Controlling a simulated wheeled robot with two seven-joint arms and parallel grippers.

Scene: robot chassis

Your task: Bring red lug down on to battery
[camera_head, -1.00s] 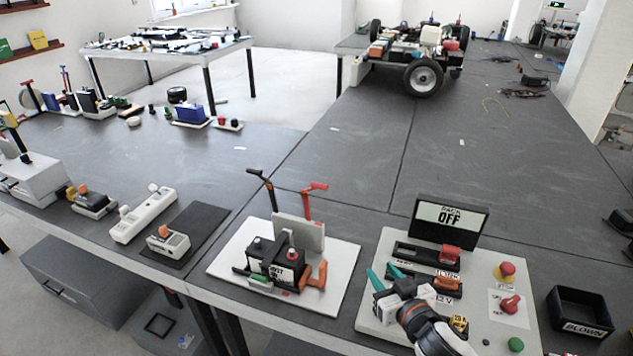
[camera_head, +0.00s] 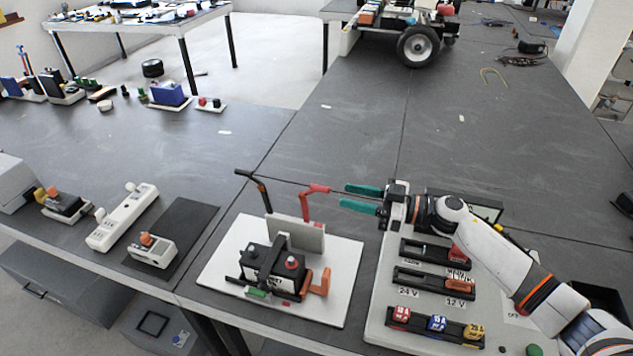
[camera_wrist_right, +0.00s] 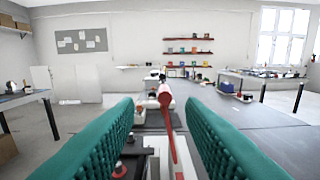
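The red lug (camera_head: 316,189) stands raised on a red upright behind the battery, its top bent toward my right gripper. The dark battery (camera_head: 262,262) sits on a white board, with a red-topped terminal (camera_head: 291,262) on its right. My right gripper (camera_head: 344,196) has teal fingers, parted and empty, pointing left at the red lug with a small gap in the head view. In the right wrist view the red lug (camera_wrist_right: 165,97) shows between the open fingers, ahead of them. My left gripper is not in view.
An orange clamp (camera_head: 320,282) is at the battery's right. A switch panel (camera_head: 385,300) with fuses lies under my right arm.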

